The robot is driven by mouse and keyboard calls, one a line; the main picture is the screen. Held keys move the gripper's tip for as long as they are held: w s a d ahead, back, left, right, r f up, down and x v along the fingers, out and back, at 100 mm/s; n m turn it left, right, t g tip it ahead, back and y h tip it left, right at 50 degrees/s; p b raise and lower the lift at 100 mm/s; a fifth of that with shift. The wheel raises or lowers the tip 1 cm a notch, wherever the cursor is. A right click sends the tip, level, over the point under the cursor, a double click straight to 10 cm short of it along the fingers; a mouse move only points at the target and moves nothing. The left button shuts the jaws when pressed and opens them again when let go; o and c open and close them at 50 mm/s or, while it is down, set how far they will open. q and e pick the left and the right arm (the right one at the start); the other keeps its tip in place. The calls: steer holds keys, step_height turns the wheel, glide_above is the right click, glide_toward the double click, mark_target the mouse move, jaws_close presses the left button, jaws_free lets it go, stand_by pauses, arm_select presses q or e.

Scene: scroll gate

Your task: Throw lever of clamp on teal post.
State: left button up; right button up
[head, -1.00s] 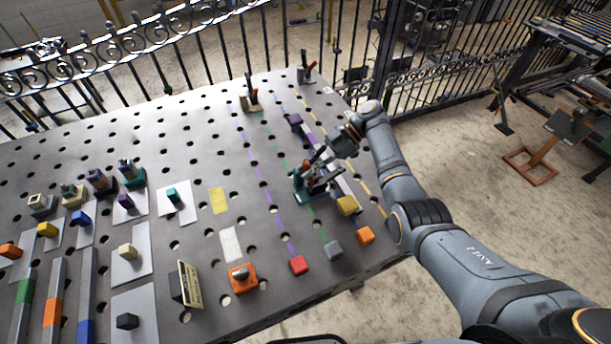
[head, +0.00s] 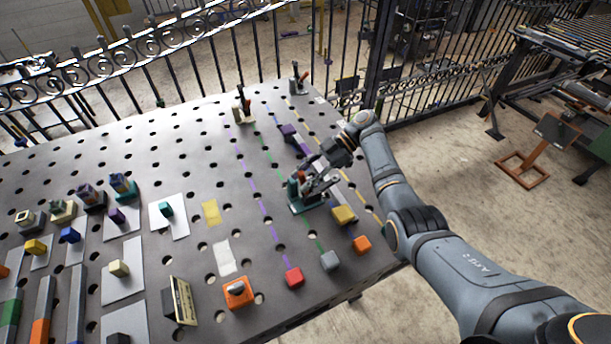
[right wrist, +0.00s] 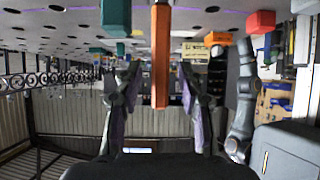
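The clamp on the teal post (head: 306,203) stands near the right part of the perforated table in the head view. Its orange-red lever (right wrist: 161,55) is large in the right wrist view and points between my fingers. The teal post shows at the top left there (right wrist: 115,18). My right gripper (head: 318,177) is at the clamp, reaching in from the right; its fingers partly hide the clamp. In the right wrist view my right gripper (right wrist: 158,75) is open, one finger on each side of the lever, with visible gaps. My left gripper is not in view.
A yellow block (head: 343,215), an orange block (head: 361,245), a grey block (head: 330,261) and a red block (head: 293,277) sit close to the clamp. A purple piece (head: 288,131) lies behind it. Other clamps (head: 243,112) stand farther back. A metal fence borders the table.

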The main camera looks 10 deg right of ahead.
steer(key=v, duration=1.2)
